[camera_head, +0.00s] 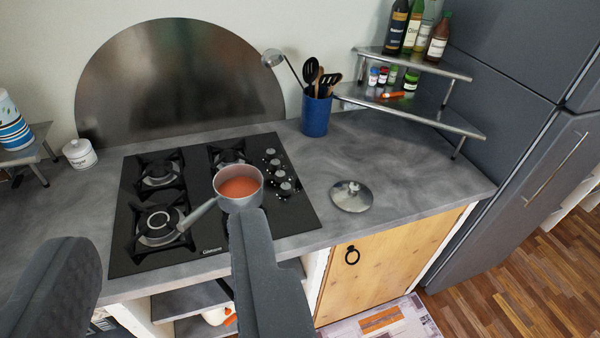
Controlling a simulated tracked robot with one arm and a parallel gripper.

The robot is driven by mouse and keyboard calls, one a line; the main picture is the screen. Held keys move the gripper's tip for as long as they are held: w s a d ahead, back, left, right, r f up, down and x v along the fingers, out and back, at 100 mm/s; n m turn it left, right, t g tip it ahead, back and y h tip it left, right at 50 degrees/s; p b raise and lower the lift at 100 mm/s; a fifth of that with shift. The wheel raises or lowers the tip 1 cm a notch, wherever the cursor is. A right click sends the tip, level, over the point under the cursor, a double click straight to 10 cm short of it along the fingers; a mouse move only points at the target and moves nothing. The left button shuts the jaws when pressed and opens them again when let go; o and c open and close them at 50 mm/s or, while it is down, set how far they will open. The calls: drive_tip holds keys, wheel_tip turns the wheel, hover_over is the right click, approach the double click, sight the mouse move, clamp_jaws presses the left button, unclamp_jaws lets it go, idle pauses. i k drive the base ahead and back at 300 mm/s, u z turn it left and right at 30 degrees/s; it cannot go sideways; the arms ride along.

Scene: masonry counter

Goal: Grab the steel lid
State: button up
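The steel lid (351,196) lies flat on the grey counter, right of the cooktop, with its small knob on top. My gripper (160,235) is in the foreground, its two dark fingers spread wide apart with nothing held between them. The right finger reaches up in front of the counter edge, just below the pot in the picture. The lid is to the right of that finger and apart from it.
A pot of orange-red soup (238,188) sits on the black gas cooktop (296,212), its handle pointing lower left. A blue utensil holder (316,115) and a two-tier corner shelf (440,113) with bottles and jars stand behind the lid. The counter around the lid is clear.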

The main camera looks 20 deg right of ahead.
sight(351, 196)
drive_tip(key=i, duration=1.25)
drive_tip(key=z, duration=0.5)
